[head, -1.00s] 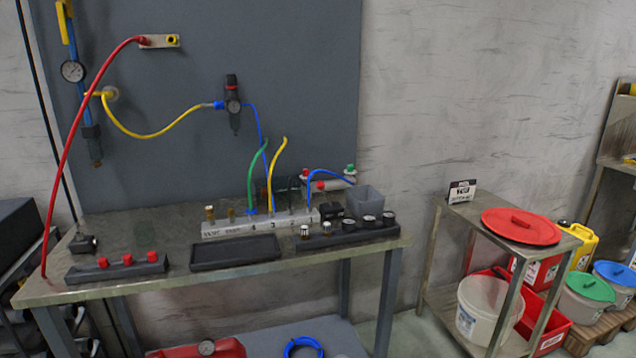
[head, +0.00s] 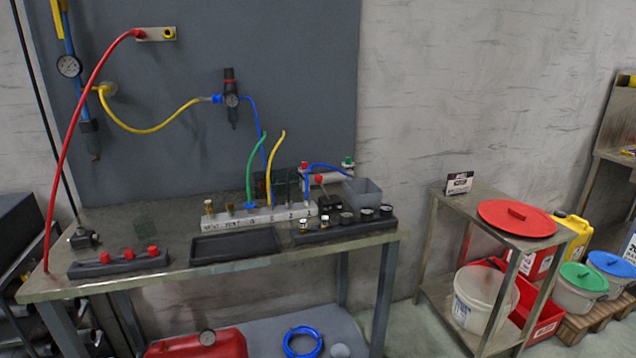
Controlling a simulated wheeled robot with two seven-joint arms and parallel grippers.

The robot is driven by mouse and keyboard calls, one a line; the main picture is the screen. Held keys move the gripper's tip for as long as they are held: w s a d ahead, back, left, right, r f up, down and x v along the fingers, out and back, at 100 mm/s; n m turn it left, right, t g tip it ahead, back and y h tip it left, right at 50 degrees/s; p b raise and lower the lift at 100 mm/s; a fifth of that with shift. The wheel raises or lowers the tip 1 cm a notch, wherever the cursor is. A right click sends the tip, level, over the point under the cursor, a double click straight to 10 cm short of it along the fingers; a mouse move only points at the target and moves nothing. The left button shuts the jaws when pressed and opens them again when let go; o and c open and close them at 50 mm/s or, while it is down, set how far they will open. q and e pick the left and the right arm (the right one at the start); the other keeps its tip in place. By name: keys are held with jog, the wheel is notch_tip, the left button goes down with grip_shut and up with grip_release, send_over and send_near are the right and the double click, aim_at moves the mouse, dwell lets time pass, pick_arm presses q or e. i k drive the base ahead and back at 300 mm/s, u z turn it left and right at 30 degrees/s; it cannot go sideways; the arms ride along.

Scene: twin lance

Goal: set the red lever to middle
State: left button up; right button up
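No part clearly reads as a lever. A small red knob (head: 319,179) stands above a black block (head: 327,204) at the right of the bench, behind the white numbered manifold (head: 262,218). It is too small to tell whether it is the red lever or how it is set. Neither of my grippers is in view.
The metal bench (head: 130,288) carries a black tray (head: 236,245), a rail with red knobs (head: 118,262) and a grey bin (head: 362,191). Red, yellow, green and blue hoses rise above it. A side table (head: 452,205) with a red lid (head: 517,218) stands right, beyond a floor gap.

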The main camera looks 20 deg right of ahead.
aim_at(318, 178)
jog(key=u, duration=0.5)
jog(key=k, duration=1.15)
jog(key=z, duration=0.15)
jog(key=i, duration=0.35)
jog(key=z, duration=0.8)
jog(key=i, duration=0.9)
jog(key=u, duration=0.1)
